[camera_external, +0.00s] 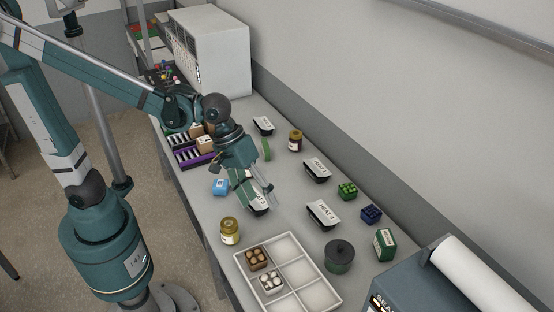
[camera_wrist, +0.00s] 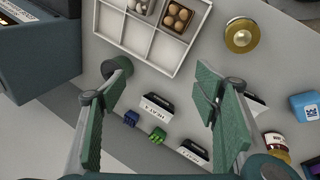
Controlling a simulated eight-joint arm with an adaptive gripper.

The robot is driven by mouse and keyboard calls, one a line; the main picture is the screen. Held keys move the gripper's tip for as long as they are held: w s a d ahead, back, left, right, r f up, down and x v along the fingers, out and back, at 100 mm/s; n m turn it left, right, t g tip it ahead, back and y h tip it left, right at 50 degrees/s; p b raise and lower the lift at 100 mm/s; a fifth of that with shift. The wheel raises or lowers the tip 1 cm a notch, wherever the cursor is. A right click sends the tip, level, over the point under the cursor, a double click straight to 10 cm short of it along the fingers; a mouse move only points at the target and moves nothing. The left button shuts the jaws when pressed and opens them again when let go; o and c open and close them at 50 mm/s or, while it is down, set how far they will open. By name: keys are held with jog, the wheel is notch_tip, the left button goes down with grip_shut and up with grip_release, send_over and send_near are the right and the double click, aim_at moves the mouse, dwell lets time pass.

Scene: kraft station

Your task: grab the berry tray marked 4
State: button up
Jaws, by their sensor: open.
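A black tray with a white label that seems to read "MEAT 4" (camera_external: 323,214) lies right of the table's middle; in the wrist view (camera_wrist: 157,108) it shows between my fingers. A green berry punnet (camera_external: 347,190) and a dark blue one (camera_external: 371,214) stand to its right; I see no number on either. They also show in the wrist view, green (camera_wrist: 157,136) and blue (camera_wrist: 131,118). My gripper (camera_external: 262,196) is open and empty. In the external view it is left of the labelled tray, in front of another black tray (camera_external: 257,206) that it partly hides.
A white sectioned crate (camera_external: 290,237) with two egg cartons is at the front. A dark green pot (camera_external: 339,256), a green box (camera_external: 384,244) and a yellow-lidded jar (camera_external: 230,230) stand nearby.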

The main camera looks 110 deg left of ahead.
jog(key=w+a+f+n+g+h+p, duration=0.1)
jog(key=w+a+f+n+p, duration=0.25)
jog(key=w+a+n, duration=0.45)
jog(key=n+h+p, duration=0.1)
jog(key=n+p, duration=0.2)
jog(key=n, duration=0.2)
send_near(323, 213)
jog(key=shift+w+d+f+g, duration=0.15)
jog(key=shift+w+d+f, duration=0.05)
jog(key=shift+f, duration=0.2)
jog(key=shift+w+d+f+g, duration=0.15)
jog(key=shift+w+d+f, duration=0.05)
jog(key=shift+f, duration=0.2)
jog(key=shift+a+f+n, duration=0.25)
jog(key=shift+f+n, duration=0.05)
jog(key=shift+w+f, duration=0.1)
jog(key=shift+x, duration=1.2)
jog(key=shift+d, duration=0.1)
jog(key=shift+b+x, duration=0.35)
jog(key=shift+x, duration=2.2)
jog(key=shift+c, duration=0.7)
